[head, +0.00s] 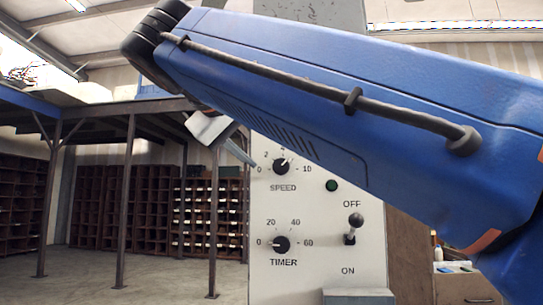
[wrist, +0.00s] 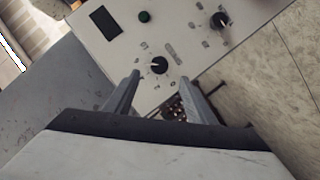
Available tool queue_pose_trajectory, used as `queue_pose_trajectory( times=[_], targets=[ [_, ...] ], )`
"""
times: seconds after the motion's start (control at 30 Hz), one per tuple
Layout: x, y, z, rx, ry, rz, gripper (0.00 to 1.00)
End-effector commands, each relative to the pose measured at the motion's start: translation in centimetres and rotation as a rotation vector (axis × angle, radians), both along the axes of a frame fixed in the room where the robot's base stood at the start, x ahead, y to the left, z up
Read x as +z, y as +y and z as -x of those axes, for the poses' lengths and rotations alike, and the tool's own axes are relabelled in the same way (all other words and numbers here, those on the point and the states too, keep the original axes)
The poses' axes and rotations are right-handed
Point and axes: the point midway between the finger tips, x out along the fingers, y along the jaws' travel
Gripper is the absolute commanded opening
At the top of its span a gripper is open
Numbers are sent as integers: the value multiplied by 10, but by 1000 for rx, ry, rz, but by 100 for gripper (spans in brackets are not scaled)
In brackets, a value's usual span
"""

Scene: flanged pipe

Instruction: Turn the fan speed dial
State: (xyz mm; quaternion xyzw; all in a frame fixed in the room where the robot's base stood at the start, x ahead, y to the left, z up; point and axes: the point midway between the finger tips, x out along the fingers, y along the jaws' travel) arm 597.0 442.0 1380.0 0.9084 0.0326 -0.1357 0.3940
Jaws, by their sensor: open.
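The speed dial (head: 281,166) is a round black knob with a white pointer mark, above the word SPEED on a pale control panel (head: 305,215). Its pointer leans up and to the right. In the wrist view the dial (wrist: 159,65) lies between and just beyond my two fingertips. My gripper (wrist: 160,79) is open and empty, its fingers spread to either side of the dial. In the head view my gripper (head: 248,160) is left of the dial, with a visible finger slanting toward it. I cannot tell the exact gap to the knob. My blue arm hides the panel's upper part.
Below is the timer dial (head: 281,244), also showing in the wrist view (wrist: 221,20). A green button or lamp (head: 331,185) and an OFF/ON toggle switch (head: 352,228) are to the right. A dark rectangle (wrist: 104,20) shows on the panel. Open floor lies left.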

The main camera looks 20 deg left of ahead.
Motion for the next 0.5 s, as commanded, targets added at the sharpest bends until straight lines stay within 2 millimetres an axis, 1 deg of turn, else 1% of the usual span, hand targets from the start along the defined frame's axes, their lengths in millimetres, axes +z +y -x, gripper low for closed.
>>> queue_pose_trajectory(
  times=[0.03, 0.23, 0.4, 0.5],
  targets=[
    [3, 2, 10, 4, -1, -1, 50],
    [12, 3, 43, 3, -1, -1, 50],
    [17, 4, 63, 2, -1, -1, 50],
    [19, 4, 69, 0, 0, 0, 50]
  ],
)
